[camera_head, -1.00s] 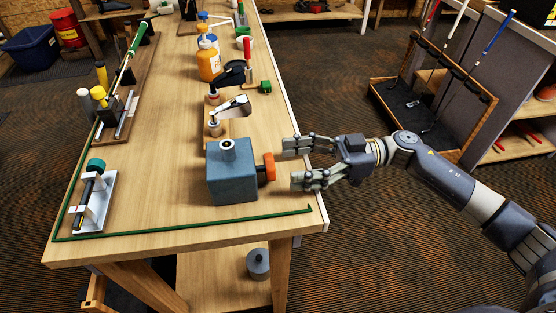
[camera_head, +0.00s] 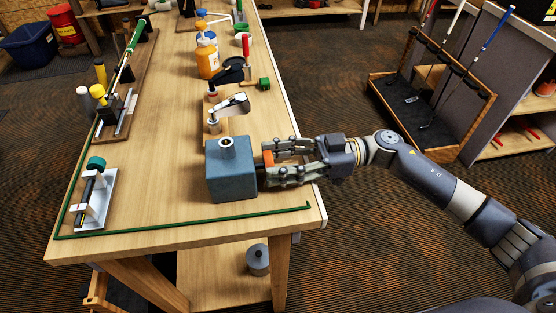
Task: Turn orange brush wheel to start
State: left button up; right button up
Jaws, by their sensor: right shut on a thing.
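The orange brush wheel (camera_head: 268,158) is on the right side of a blue-grey box-shaped machine (camera_head: 231,178) near the front of the workbench. My right gripper (camera_head: 267,165) reaches in from the right and is shut on the orange wheel, with one finger on its far side and one on its near side. The fingers hide part of the wheel. My left gripper is not in view.
The wooden workbench (camera_head: 150,205) has a green strip (camera_head: 180,228) along its front and left edges. A white stand (camera_head: 95,200) is at the left. Clamps (camera_head: 230,105) and an orange bottle (camera_head: 207,60) stand behind the machine. A golf club rack (camera_head: 430,95) is at the right.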

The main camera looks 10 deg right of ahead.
jog(key=n, duration=0.4)
jog(key=shift+b, duration=0.4)
jog(key=o, duration=1.1)
jog(key=d, duration=1.2)
jog(key=shift+s, duration=0.15)
jog(key=shift+f, duration=0.1)
